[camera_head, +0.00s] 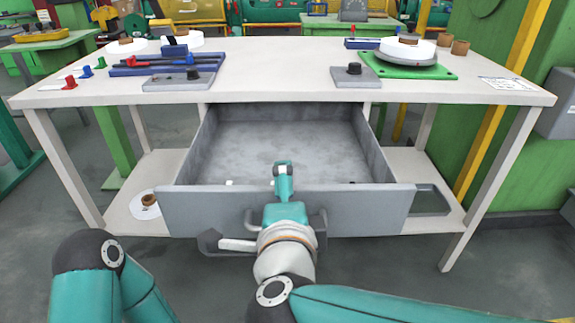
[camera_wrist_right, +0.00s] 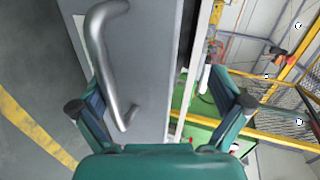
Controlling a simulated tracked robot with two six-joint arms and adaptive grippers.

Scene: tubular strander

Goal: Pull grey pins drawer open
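The grey drawer (camera_head: 180,212) under the white table is pulled out, and its bare grey floor shows. Its metal bar handle (camera_head: 322,222) is on the front panel, partly hidden by my right arm. My right gripper (camera_head: 284,180) is over the middle of the drawer front, reaching past its top edge in the head view. In the right wrist view, my right gripper (camera_wrist_right: 160,103) has its fingers wide apart, with the handle (camera_wrist_right: 102,60) near the left finger. I cannot tell whether they touch. My left arm shows at the lower left, but its gripper is out of view.
The white table (camera_head: 285,65) carries a blue tool tray (camera_head: 160,66), a green plate (camera_head: 408,66) with a white disc, and grey blocks. Its legs and lower shelf (camera_head: 130,215) flank the drawer. A green column (camera_head: 510,140) stands at right. Floor in front is open.

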